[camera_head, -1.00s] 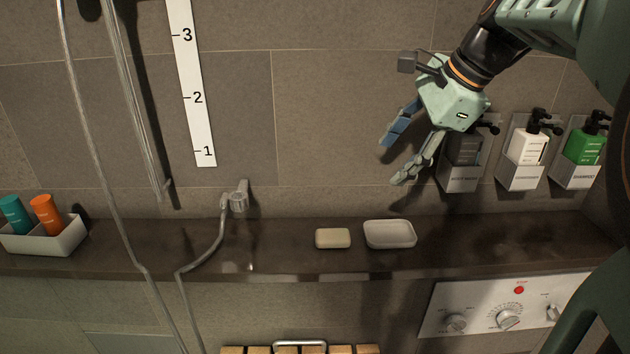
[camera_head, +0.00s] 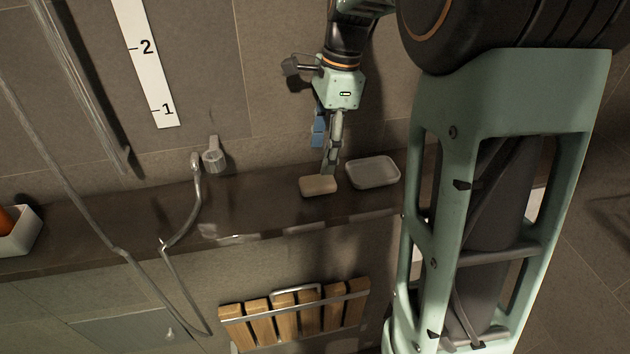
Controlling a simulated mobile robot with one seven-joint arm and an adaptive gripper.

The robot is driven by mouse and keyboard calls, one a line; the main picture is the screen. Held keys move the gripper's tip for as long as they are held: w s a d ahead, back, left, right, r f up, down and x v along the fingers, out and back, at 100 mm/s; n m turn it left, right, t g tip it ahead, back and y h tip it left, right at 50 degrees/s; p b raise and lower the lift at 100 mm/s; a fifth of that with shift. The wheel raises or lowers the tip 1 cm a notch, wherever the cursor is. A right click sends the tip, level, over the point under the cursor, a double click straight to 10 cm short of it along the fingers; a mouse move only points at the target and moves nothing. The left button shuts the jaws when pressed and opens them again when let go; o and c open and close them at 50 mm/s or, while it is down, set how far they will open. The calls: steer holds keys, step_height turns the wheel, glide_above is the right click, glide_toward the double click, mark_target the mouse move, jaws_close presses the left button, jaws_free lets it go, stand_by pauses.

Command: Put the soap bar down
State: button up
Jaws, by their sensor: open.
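The cream soap bar (camera_head: 318,186) lies flat on the dark stone ledge, just left of a pale soap dish (camera_head: 372,172). A small gap separates the bar from the dish. My gripper (camera_head: 325,160) points down at the ledge from above and behind the bar. Its fingertips are at or very close to the bar's far side; I cannot tell whether they touch it. The gripper is open, with one blue-grey finger pad and one pale finger showing, and holds nothing visible.
The dark ledge (camera_head: 262,200) is bare left of the soap. A hose (camera_head: 197,200) and wall holder (camera_head: 212,156) stand further left. A white tray (camera_head: 22,228) with an orange item is at the left edge. A slatted wooden seat (camera_head: 284,320) is below.

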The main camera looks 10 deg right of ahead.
mark_target(318, 180)
steer(key=f, duration=0.4)
steer(key=a+f, duration=0.1)
steer(key=f, duration=0.1)
steer(key=shift+s+f+p, duration=0.25)
steer(key=shift+f+p, duration=0.05)
steer(key=shift+f, duration=0.1)
steer(key=shift+r, duration=0.1)
steer(key=c, duration=1.4)
